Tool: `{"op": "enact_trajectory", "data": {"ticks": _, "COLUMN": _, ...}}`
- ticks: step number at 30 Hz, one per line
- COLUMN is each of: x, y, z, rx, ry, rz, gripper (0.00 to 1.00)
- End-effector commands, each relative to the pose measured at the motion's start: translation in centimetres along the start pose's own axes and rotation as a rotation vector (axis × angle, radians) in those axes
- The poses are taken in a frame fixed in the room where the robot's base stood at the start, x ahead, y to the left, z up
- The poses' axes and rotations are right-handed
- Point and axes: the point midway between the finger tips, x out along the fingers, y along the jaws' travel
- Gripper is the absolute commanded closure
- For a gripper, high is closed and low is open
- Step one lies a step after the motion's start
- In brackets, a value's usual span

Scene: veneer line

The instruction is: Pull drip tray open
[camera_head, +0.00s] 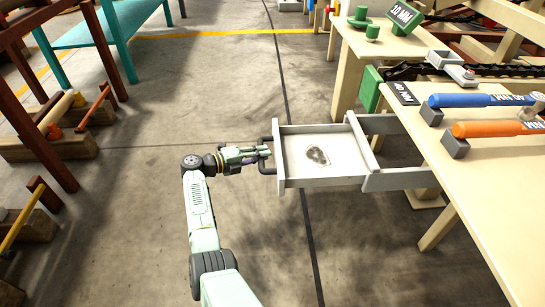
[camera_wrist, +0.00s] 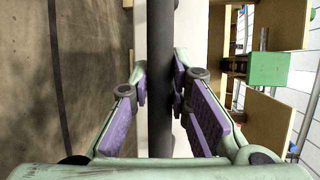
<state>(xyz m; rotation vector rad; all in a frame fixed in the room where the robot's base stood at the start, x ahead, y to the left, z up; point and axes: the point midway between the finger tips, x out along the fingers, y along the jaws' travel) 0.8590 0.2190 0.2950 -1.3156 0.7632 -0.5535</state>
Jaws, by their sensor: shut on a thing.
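The drip tray (camera_head: 286,171) is a shallow white drawer with a dark stain on its floor. It stands out to the left from under the beige bench on grey side rails. A dark bar handle (camera_head: 266,154) is on its left face. My gripper (camera_head: 262,154) reaches it from the left and is shut on the handle. In the wrist view the handle is a dark bar (camera_wrist: 160,60) running down the middle, between the purple pads of my gripper (camera_wrist: 160,92). The tray's pale front shows behind the bar.
The bench (camera_head: 480,190) at right carries a blue tool (camera_head: 475,100) and an orange tool (camera_head: 490,129). Another beige table (camera_head: 385,45) stands behind. Dark red racks (camera_head: 40,95) and a teal table (camera_head: 105,28) are at left. The floor left of the tray is clear.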

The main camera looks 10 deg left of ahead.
Motion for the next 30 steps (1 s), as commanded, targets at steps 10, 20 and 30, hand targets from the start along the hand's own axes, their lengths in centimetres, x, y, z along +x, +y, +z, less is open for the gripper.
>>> {"op": "enact_trajectory", "data": {"ticks": 10, "x": -0.34, "y": 0.15, "z": 0.07, "rx": -0.003, "ry": 0.002, "rz": 0.001, "gripper": 1.00}}
{"op": "enact_trajectory", "data": {"ticks": 20, "x": -0.30, "y": 0.11, "z": 0.09, "rx": -0.001, "ry": 0.001, "rz": 0.001, "gripper": 0.66}}
{"op": "enact_trajectory", "data": {"ticks": 30, "x": -0.33, "y": 0.07, "z": 0.13, "rx": 0.000, "ry": 0.000, "rz": 0.001, "gripper": 0.62}}
